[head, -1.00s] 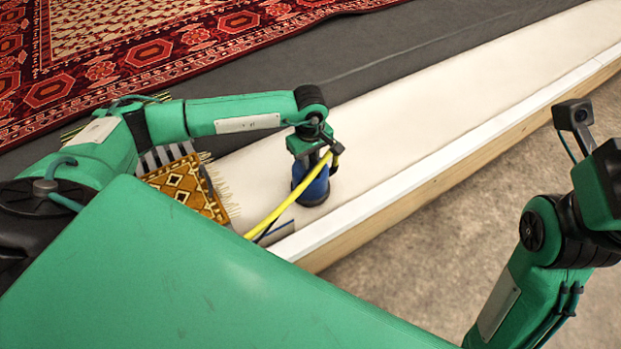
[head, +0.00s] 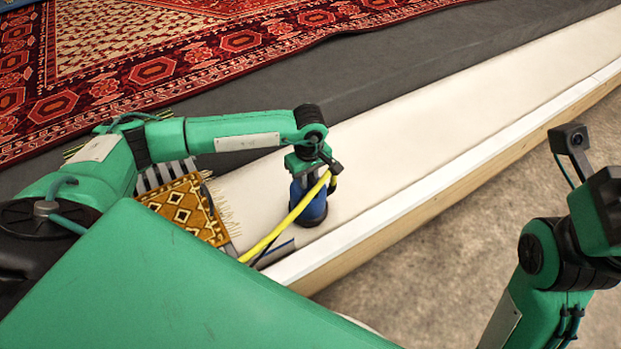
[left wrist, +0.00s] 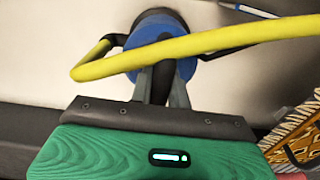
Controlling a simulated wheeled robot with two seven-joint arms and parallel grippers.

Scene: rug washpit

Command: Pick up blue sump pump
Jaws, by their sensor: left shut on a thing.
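The blue sump pump (head: 311,205) stands on the cream padded ledge in the head view, upright or nearly so, with a dark base. A yellow hose (head: 288,223) runs from its top down to the lower left. My left gripper (head: 306,172) is over the pump from above, shut on its top part. In the left wrist view the pump's blue body (left wrist: 160,45) lies just beyond my fingers (left wrist: 160,88), which close on a dark part of it; the yellow hose crosses in front. My right arm shows at the right edge of the head view; its fingers are out of frame.
The cream ledge (head: 420,130) has a white and wood edge (head: 450,185) along its right side. A folded patterned rug (head: 185,208) lies left of the pump. A large red rug (head: 150,60) lies at the back. Carpeted floor (head: 440,260) is clear at right.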

